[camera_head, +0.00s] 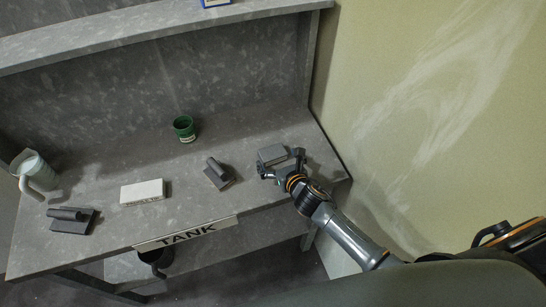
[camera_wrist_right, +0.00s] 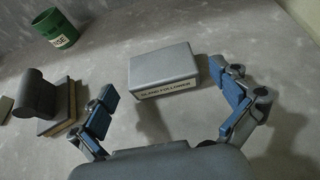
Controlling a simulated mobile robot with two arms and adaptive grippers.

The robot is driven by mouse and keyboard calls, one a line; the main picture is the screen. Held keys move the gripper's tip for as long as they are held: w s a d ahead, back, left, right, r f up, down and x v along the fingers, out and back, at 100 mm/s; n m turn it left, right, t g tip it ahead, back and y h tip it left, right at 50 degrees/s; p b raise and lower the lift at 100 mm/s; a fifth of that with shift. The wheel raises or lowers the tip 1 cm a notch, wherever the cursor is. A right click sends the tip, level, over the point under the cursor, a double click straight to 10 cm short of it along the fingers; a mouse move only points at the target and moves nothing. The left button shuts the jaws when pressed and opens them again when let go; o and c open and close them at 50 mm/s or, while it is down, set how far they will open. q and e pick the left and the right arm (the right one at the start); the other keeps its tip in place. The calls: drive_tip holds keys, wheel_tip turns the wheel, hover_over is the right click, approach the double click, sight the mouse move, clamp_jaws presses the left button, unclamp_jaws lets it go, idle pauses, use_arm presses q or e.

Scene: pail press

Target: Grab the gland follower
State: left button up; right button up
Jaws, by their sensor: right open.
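The gland follower is a grey rectangular block (camera_wrist_right: 163,72) with a white label on its front face, partly readable as "GLAND FOLLOWER". It lies on the grey workbench, and in the head view the block (camera_head: 272,154) sits near the right end. My right gripper (camera_wrist_right: 168,98) is open, its blue-padded fingers apart on either side of the block's near edge, with nothing between them touching it that I can see. In the head view my right gripper (camera_head: 281,165) is at the block's near side. My left gripper is in neither view.
A dark handled block (camera_head: 218,174) stands left of the gripper. A green cup (camera_head: 184,128) is behind it. A white labelled box (camera_head: 143,192), another handled block (camera_head: 71,219) and a pitcher (camera_head: 37,172) are farther left. A wall (camera_head: 420,100) bounds the right.

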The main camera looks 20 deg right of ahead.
sight(275, 155)
drive_tip(key=b+x, duration=0.1)
drive_tip(key=x, duration=0.2)
drive_tip(key=shift+s+f, duration=0.1)
drive_tip(key=shift+f, duration=0.1)
drive_tip(key=shift+w, duration=0.4)
drive_tip(key=shift+s, duration=0.1)
drive_tip(key=shift+c, duration=0.4)
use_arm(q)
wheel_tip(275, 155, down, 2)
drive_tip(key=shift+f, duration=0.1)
use_arm(e)
drive_tip(key=shift+r, duration=0.1)
drive_tip(key=c, duration=1.4)
drive_tip(key=shift+o, duration=0.2)
